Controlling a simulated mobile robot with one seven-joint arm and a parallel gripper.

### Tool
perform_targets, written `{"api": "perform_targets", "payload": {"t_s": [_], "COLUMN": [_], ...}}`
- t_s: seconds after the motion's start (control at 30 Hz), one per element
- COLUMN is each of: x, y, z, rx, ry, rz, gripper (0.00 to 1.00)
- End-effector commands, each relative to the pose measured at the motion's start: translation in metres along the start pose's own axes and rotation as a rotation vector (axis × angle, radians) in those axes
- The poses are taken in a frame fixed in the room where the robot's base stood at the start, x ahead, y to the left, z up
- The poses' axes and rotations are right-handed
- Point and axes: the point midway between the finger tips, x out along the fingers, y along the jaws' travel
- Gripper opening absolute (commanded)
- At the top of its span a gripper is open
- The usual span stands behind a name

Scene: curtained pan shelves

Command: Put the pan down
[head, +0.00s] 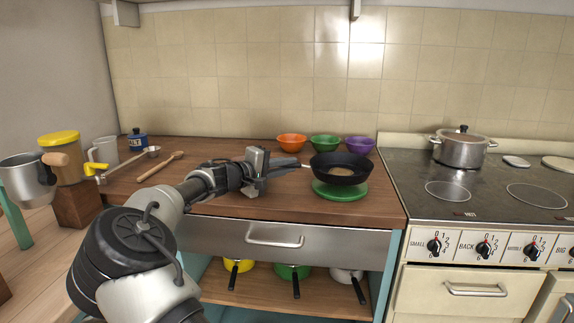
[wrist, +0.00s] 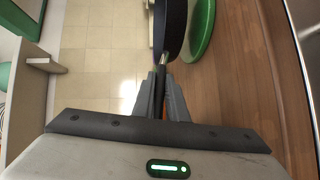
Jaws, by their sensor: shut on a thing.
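A black pan (head: 341,173) is over a round green trivet (head: 338,194) on the wooden counter. It looks about level, and I cannot tell whether its base touches the trivet. My gripper (head: 287,163) is left of the pan, with its fingers at the handle. In the wrist view the fingers (wrist: 160,96) are shut on the handle (wrist: 163,66). The pan (wrist: 173,28) shows there edge-on, beside the green trivet (wrist: 203,28).
Orange (head: 291,142), green (head: 325,142) and purple (head: 358,144) bowls stand behind the pan. A stove (head: 480,190) with a lidded pot (head: 462,150) is to the right. Wooden spoons (head: 160,166), a salt jar (head: 137,143) and mugs are at the left.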

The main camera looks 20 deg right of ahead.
Motion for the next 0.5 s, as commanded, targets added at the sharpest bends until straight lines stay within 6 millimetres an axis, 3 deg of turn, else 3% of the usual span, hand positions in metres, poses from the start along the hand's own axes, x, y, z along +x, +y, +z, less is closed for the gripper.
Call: {"api": "perform_targets", "payload": {"t_s": [0.13, 0.5], "x": [0.0018, 0.0018], "y": [-0.0092, -0.0098], "z": [0.0011, 0.0011], "rx": [-0.002, -0.002], "ry": [0.000, 0.000], "rz": [0.004, 0.004], "gripper": [0.00, 0.00]}}
